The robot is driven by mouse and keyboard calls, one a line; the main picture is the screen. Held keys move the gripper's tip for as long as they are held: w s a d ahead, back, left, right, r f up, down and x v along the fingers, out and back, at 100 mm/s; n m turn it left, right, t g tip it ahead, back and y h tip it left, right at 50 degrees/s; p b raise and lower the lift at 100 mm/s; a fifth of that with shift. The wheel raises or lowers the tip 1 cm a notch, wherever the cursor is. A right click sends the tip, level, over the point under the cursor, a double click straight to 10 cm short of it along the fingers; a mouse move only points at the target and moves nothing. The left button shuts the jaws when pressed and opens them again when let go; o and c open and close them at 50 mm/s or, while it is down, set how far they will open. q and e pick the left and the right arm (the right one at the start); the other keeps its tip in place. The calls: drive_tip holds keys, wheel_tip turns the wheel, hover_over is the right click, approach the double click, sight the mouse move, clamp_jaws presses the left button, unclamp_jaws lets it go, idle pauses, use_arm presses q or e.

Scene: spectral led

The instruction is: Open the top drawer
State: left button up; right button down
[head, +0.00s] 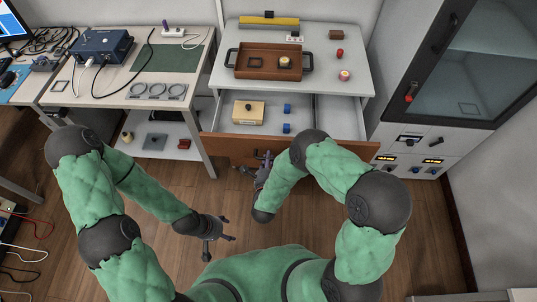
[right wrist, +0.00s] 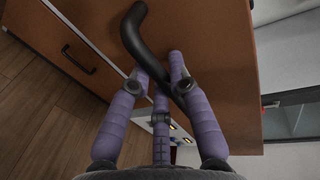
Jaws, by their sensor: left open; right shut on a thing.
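The top drawer (head: 216,146) of the white cabinet is pulled out, with its brown wooden front facing me. Inside lie a tan box (head: 248,112) and two blue pieces (head: 287,128). My right gripper (head: 264,160) is at the drawer front. In the right wrist view its purple fingers (right wrist: 163,78) are closed around the dark curved handle (right wrist: 137,35) on the wooden front. My left gripper (head: 222,229) is open and empty, over the floor, left of and nearer than the drawer. My right forearm hides part of the drawer front.
A brown tray (head: 243,73) with small items stands on the cabinet top. A white table (head: 193,81) with cables and a blue device (head: 103,44) is at the left. A grey cabinet with a glass door (head: 475,60) stands at the right. Wooden floor is free around my left gripper.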

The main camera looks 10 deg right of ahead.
drive_tip(key=shift+s+a, duration=0.15)
drive_tip(key=shift+s, duration=0.45)
drive_tip(key=c, duration=1.1)
unclamp_jaws()
drive_tip(key=shift+c, duration=0.2)
drive_tip(key=v, duration=0.7)
drive_tip(key=shift+s, duration=0.2)
drive_tip(key=shift+a, duration=0.1)
